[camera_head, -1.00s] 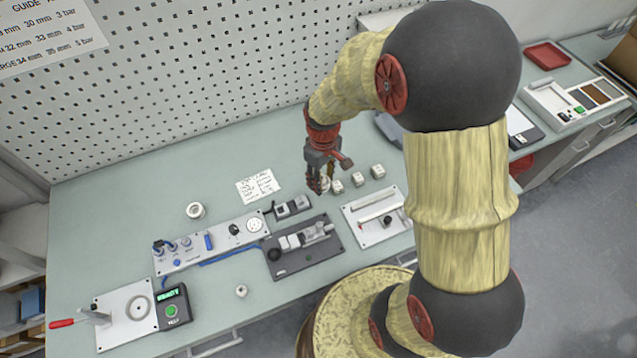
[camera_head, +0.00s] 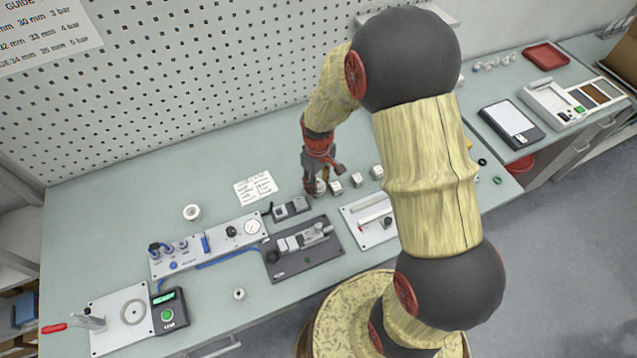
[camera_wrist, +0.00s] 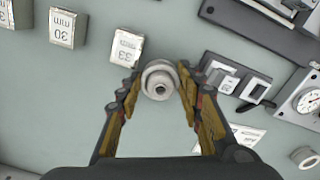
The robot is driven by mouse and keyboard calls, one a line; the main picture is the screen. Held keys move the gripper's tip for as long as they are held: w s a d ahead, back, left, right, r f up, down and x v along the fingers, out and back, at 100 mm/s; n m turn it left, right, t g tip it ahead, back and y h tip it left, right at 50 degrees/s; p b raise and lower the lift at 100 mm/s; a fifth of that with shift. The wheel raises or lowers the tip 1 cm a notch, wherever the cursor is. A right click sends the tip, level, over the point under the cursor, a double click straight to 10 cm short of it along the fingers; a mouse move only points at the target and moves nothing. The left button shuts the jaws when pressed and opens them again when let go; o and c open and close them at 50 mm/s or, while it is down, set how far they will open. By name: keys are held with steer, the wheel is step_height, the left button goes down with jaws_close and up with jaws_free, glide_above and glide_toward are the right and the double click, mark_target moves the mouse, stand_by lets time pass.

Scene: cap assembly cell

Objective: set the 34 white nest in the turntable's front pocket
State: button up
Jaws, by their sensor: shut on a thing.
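My gripper (camera_wrist: 160,95) is shut on a round, stepped white nest (camera_wrist: 160,80) with a central hole, held between the two yellow-padded fingers. No size mark is readable on it. In the head view, my gripper (camera_head: 317,188) is low over the green bench, just left of a row of white blocks, with the nest (camera_head: 320,188) at its fingertips. I cannot tell from the pictures whether the nest touches the bench. I cannot make out a turntable or its front pocket with certainty.
White blocks marked 33 (camera_wrist: 126,47) and 30 mm (camera_wrist: 66,28) stand beside the nest. A dark fixture plate (camera_head: 292,265) and a gauge panel (camera_head: 205,248) lie in front. A white ring (camera_head: 191,212) stands at left; a lever plate (camera_head: 112,338) lies front left.

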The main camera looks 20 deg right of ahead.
steer(key=o, duration=1.1)
steer(key=shift+f, duration=0.1)
steer(key=shift+o, duration=0.2)
